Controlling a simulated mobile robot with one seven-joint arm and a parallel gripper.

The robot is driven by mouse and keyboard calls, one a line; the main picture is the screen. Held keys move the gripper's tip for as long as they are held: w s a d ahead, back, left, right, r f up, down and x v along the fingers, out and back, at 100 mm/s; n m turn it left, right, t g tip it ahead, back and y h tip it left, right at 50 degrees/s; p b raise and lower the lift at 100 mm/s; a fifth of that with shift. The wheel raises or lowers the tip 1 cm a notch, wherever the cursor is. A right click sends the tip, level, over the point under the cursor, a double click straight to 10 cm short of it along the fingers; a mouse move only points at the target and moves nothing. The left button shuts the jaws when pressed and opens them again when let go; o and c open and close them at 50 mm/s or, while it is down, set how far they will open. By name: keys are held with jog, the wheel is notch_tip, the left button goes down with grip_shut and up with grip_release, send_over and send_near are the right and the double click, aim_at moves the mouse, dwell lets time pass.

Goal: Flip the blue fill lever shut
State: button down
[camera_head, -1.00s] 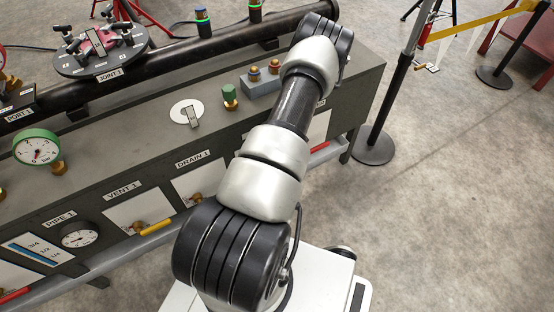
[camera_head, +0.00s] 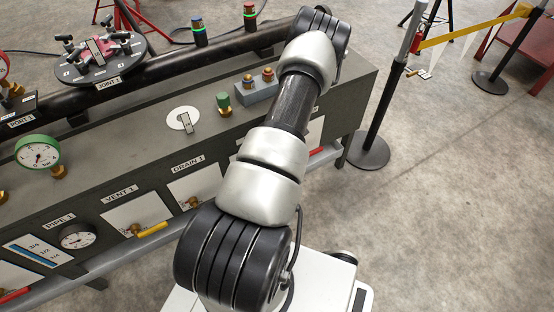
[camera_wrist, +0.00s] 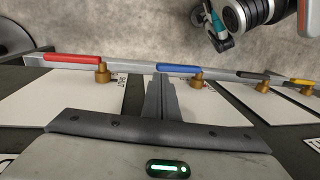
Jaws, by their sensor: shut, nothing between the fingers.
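The blue lever (camera_wrist: 180,68) shows in the wrist view, lying along the grey rail with its brass valve (camera_wrist: 197,79) at its right end. My gripper (camera_wrist: 161,80) is shut and empty. Its grey fingers point up the picture, and their tips appear just below the left part of the blue lever. I cannot tell whether they touch it. In the head view my arm hides the gripper, and the blue lever is out of sight there.
A red lever (camera_wrist: 72,58) lies to the left in the wrist view, and a yellow lever (camera_wrist: 301,82) to the right. A black barrier post (camera_head: 385,100) stands beyond the bench.

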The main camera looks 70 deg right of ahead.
jog(key=s+d+r, duration=0.3)
jog(key=d, duration=0.1)
jog(key=shift+s+d, duration=0.15)
jog(key=shift+d, duration=0.25)
jog(key=shift+r, duration=0.1)
